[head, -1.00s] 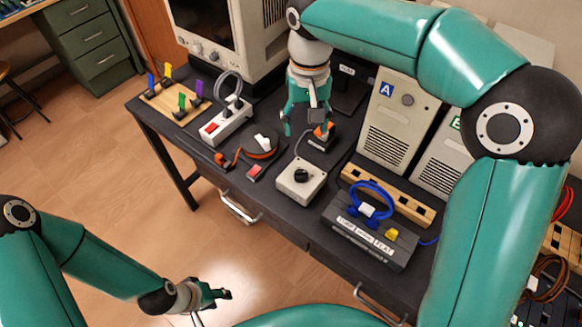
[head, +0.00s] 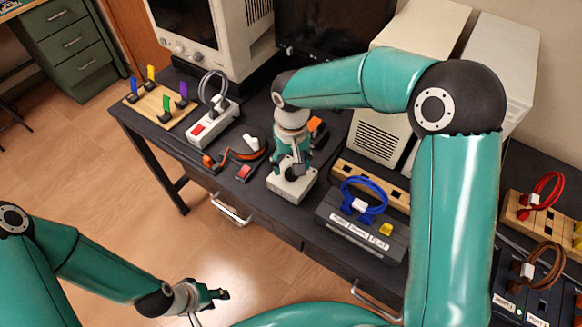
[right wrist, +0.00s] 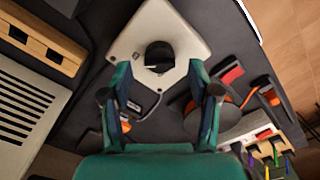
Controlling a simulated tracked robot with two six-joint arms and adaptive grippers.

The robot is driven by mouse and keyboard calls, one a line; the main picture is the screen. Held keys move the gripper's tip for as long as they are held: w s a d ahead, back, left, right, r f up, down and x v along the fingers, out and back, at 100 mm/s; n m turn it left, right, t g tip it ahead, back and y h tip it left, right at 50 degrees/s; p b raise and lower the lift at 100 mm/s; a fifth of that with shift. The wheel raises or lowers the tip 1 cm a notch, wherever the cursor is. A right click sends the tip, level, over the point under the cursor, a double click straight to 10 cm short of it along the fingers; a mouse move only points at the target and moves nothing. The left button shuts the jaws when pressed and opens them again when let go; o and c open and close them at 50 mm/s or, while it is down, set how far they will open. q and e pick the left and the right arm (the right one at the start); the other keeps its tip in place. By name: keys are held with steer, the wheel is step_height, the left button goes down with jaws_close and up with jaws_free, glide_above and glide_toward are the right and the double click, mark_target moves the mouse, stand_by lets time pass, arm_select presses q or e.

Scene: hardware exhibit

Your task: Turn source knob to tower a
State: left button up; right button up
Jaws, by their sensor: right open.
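The source knob (right wrist: 159,57) is a round black knob on a small white box (right wrist: 185,27). In the head view the box (head: 305,184) sits near the front edge of the dark bench, with its knob mostly hidden by my right gripper (head: 291,172). In the right wrist view my right gripper (right wrist: 160,74) is open, its fingers on either side of the knob's near end. I cannot tell whether they touch it. Tower A (head: 376,138) is the beige case behind, its label hidden by my arm. My left gripper (head: 214,294) is low at the left, away from the bench; its opening is unclear.
A dark box with a blue cable coil (head: 363,195) stands right of the knob box. A wooden block (head: 372,183) lies in front of the tower.

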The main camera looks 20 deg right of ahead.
mark_target(291, 173)
steer(key=shift+f, duration=1.25)
steer(key=c, duration=1.2)
